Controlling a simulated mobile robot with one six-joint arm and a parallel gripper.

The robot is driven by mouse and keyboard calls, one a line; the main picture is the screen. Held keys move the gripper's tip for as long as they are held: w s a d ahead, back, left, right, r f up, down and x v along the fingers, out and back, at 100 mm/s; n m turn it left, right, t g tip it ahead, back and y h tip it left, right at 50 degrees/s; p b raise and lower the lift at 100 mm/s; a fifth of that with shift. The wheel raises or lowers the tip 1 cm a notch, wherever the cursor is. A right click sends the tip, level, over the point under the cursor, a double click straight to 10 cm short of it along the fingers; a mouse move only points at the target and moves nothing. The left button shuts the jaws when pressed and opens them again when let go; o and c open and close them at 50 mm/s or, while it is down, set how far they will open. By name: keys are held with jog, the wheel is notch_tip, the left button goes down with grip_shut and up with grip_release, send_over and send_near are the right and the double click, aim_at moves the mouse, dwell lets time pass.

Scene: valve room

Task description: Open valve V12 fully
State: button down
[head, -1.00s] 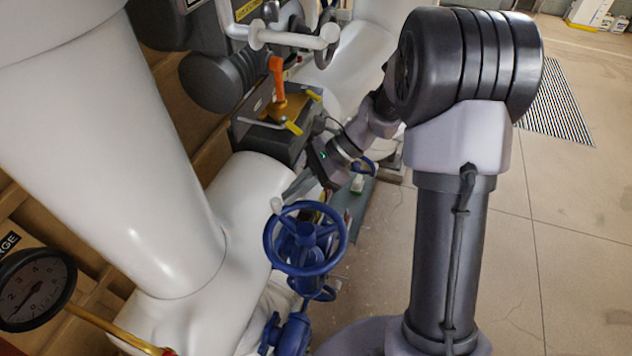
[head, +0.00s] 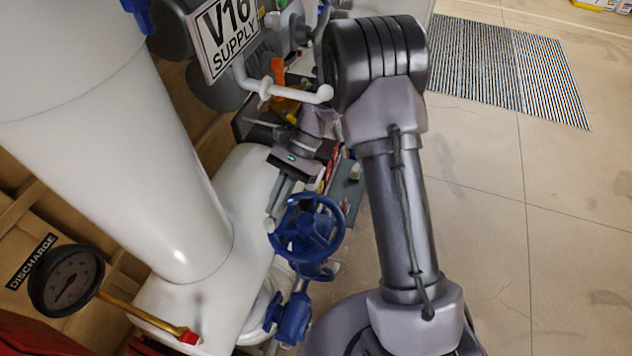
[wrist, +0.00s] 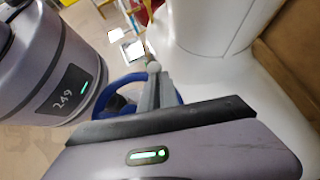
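A blue handwheel (head: 307,229) stands beside the large white pipe in the head view. No V12 tag is readable, so I cannot confirm which valve it is. A small white knob (head: 269,225) shows at the wheel's left rim. My gripper (head: 277,208) reaches down from above, its fingertips at this knob. In the wrist view, the grey fingers of my gripper (wrist: 154,82) are close together, with the white knob (wrist: 153,67) at their tips and the blue wheel (wrist: 122,92) partly hidden behind them. I cannot tell whether they are shut on the knob.
A white "V16 SUPPLY" sign (head: 229,33) and a white bent handle (head: 285,93) are above. An orange lever (head: 278,68) is behind my arm. A discharge gauge (head: 66,281) is at lower left. Floor (head: 480,230) on the right is clear up to a striped mat (head: 510,70).

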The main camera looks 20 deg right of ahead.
aim_at(280, 244)
jog(key=shift+s+a, duration=0.15)
jog(key=shift+s, duration=0.4)
jog(key=shift+s+a, duration=0.15)
jog(key=shift+s, duration=0.4)
jog(key=shift+s+a+n+g+h+p, duration=0.1)
jog(key=shift+s+n+g+h+p, duration=0.3)
jog(key=shift+s+n+g+p, duration=0.3)
jog(key=s, duration=0.1)
jog(key=s+n, duration=0.1)
jog(key=shift+s+a+h+p, duration=0.35)
jog(key=shift+s+h+p, duration=0.05)
jog(key=shift+s+d+n, duration=0.1)
jog(key=shift+s+n, duration=0.15)
jog(key=shift+n, duration=0.15)
jog(key=shift+s+d+n+g+h+p, duration=0.25)
jog(key=shift+s+d+n+h+p, duration=0.1)
jog(key=shift+d, duration=0.2)
jog(key=shift+s+d+n+g+h+p, duration=0.25)
jog(key=shift+s+d+n+p, duration=0.1)
jog(key=shift+d, duration=0.15)
jog(key=shift+s+f, duration=0.1)
